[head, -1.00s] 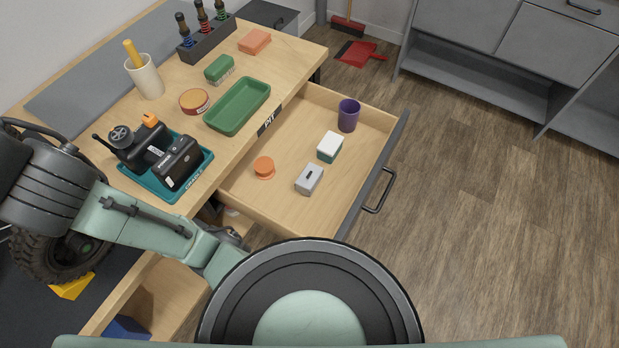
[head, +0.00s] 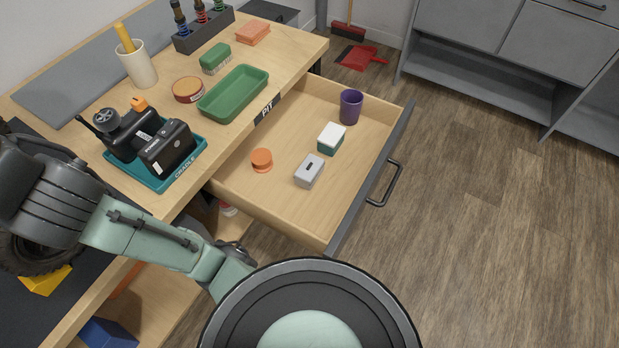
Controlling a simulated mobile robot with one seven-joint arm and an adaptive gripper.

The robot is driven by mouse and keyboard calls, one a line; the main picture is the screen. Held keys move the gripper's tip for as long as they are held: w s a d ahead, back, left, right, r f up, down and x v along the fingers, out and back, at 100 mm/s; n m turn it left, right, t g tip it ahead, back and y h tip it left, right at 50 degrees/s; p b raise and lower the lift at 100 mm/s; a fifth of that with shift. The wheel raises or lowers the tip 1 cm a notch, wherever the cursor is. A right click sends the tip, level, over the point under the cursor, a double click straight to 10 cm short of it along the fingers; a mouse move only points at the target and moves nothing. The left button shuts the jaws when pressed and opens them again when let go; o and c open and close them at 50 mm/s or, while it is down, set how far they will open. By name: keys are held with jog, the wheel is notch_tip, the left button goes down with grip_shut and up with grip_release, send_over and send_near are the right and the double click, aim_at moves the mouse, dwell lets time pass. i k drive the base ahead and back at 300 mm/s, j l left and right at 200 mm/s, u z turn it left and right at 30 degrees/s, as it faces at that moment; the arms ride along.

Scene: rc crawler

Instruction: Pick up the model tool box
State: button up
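A small light grey box (head: 309,171) with a dark mark on its top lies in the open drawer (head: 285,200), towards its front. It looks like the model tool box. It stands apart from the white and teal block (head: 331,138) behind it and the orange round piece (head: 262,160) to its left. Nothing covers it. My arm's green and dark grey links reach in from the left, over the bench's front edge. My gripper is not visible, so its state does not show.
A purple cup (head: 350,107) stands in the drawer's far corner. The bench holds a teal cradle (head: 157,180) with black parts, a green tray (head: 233,93), a round tin (head: 188,89) and a cream cup (head: 137,68). The floor (head: 480,200) right of the drawer is clear.

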aim_at(311, 168)
jog(key=k+l+z, duration=0.1)
jog(key=k+z, duration=0.2)
jog(key=k, duration=0.3)
jog(key=i+l+z, duration=0.1)
jog(key=z, duration=0.35)
jog(key=i+l+z, duration=0.1)
jog(key=z, duration=0.3)
jog(key=i+z, duration=0.1)
jog(key=z, duration=0.35)
jog(key=i, duration=1.5)
jog(key=i+u, duration=0.35)
jog(key=i, duration=0.3)
jog(key=i+l+u, duration=0.1)
jog(key=i+u, duration=0.3)
jog(key=i, duration=0.3)
jog(key=i+j+u, duration=0.1)
jog(key=i+u, duration=0.65)
jog(key=i+l+u, duration=0.15)
jog(key=i+u, duration=0.2)
jog(key=i+j+u, duration=0.1)
jog(key=i+u, duration=1.05)
jog(key=u, duration=1.95)
